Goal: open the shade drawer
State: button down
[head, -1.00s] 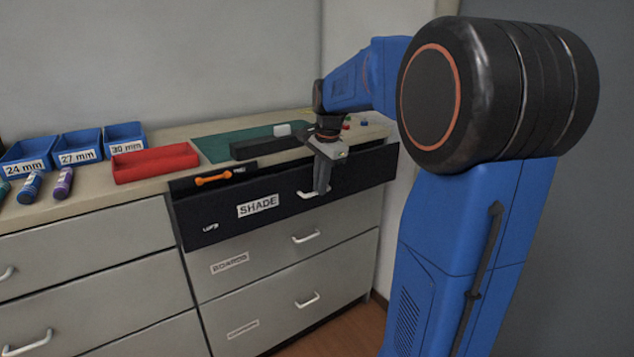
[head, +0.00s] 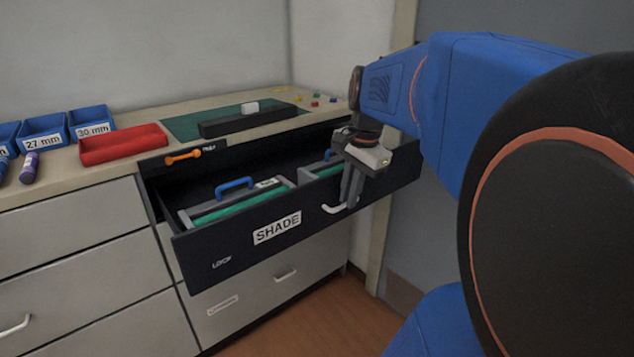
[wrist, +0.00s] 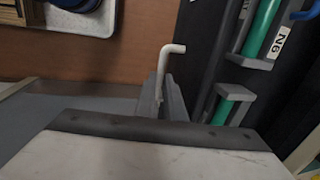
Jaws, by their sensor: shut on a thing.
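The black shade drawer (head: 245,250), with a white "SHADE" label, stands well out from the cabinet in the head view. My gripper (head: 346,205) is shut on its white handle (head: 332,209), at the right part of the drawer front. In the wrist view my fingers (wrist: 163,92) close around the handle (wrist: 171,50), whose bent end sticks out beyond them. Inside the drawer lie grey-ended green cartridges; one has a blue handle (head: 234,184), and another (head: 318,167) is partly hidden by my gripper.
A red tray (head: 122,145), blue bins (head: 92,123) and a black block (head: 248,121) on a green mat (head: 190,127) stand on the countertop. An orange tool (head: 183,156) lies at the drawer's back left. Lower drawers (head: 250,300) are closed.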

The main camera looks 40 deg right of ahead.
jog(key=shift+s+d, duration=0.1)
jog(key=shift+s, duration=1.2)
jog(key=c, duration=2.1)
grip_release()
jog(key=s+r, duration=0.1)
jog(key=r, duration=0.4)
jog(key=s+r, duration=0.1)
jog(key=r, duration=0.5)
jog(key=s+r, duration=0.1)
jog(key=r, duration=0.5)
